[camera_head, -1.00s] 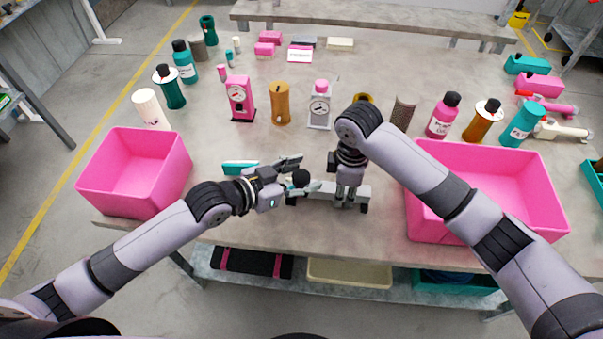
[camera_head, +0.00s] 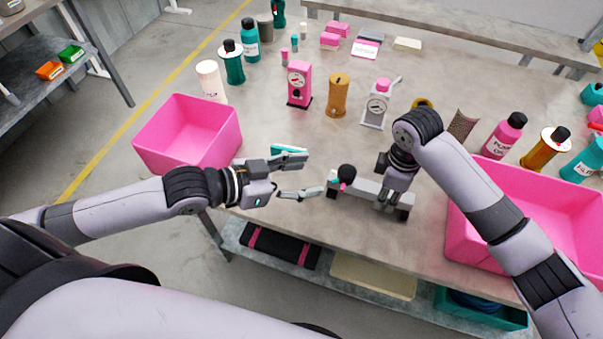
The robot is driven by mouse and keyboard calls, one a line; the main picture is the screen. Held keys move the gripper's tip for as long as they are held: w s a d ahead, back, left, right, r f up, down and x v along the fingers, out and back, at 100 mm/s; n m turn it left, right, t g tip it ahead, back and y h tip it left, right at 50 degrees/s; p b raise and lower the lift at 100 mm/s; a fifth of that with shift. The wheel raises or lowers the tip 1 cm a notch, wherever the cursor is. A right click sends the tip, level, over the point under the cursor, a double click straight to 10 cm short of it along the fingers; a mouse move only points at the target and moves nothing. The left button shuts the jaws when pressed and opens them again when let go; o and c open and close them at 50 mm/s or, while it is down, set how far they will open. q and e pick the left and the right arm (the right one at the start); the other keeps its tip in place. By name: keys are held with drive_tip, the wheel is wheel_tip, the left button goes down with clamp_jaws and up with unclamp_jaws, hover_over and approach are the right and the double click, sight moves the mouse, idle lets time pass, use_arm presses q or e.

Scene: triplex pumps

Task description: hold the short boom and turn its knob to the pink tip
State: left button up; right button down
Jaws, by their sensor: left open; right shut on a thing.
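The short boom (camera_head: 365,197) is a grey bar lying near the table's front edge. Its black round knob (camera_head: 347,171) is at the left end. A small pink tip (camera_head: 342,187) and a small teal spot show just below the knob. My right gripper (camera_head: 391,199) comes down from above and is shut on the boom's right part; its fingers are largely hidden. My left gripper (camera_head: 304,175) is open and empty, to the left of the knob and apart from it, its fingers pointing toward it.
A teal item (camera_head: 290,149) lies just behind my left gripper. A pink bin (camera_head: 187,150) stands at left, another pink bin (camera_head: 480,245) at right. Pink, orange and grey pump-like units (camera_head: 299,84) stand behind, with bottles on both sides.

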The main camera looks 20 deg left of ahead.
idle(0.3)
drive_tip(key=c, duration=1.2)
unclamp_jaws()
drive_tip(key=shift+r, duration=0.15)
